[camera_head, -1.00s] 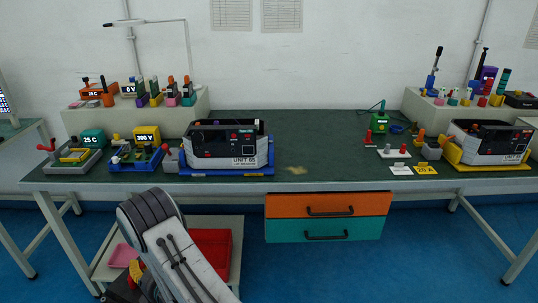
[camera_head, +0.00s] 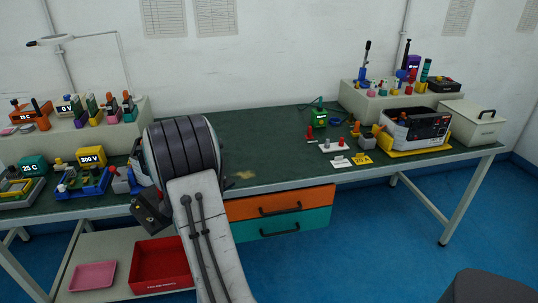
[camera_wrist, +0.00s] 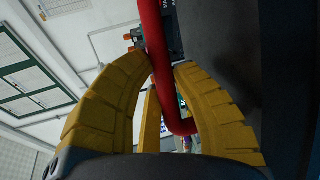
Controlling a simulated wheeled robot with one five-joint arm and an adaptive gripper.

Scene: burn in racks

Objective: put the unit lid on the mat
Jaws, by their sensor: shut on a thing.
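In the wrist view my gripper (camera_wrist: 165,100) has its yellow fingers shut on a bent red bar (camera_wrist: 155,45). The bar looks like the handle of the unit lid, and a flat dark panel beside it (camera_wrist: 225,45) looks like the lid's plate. Much of the panel is cut off or in shadow. In the head view my raised arm hides the gripper, the lid and most of the left unit. The right unit (camera_head: 418,128) sits in a yellow tray (camera_head: 402,149). I cannot pick out a separate mat on the green bench top (camera_head: 275,150).
The bench middle is mostly clear, with a tan patch (camera_head: 243,175). A lidded cream box (camera_head: 470,122) stands far right. A red bin (camera_head: 163,265) and pink tray (camera_head: 93,275) are below.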

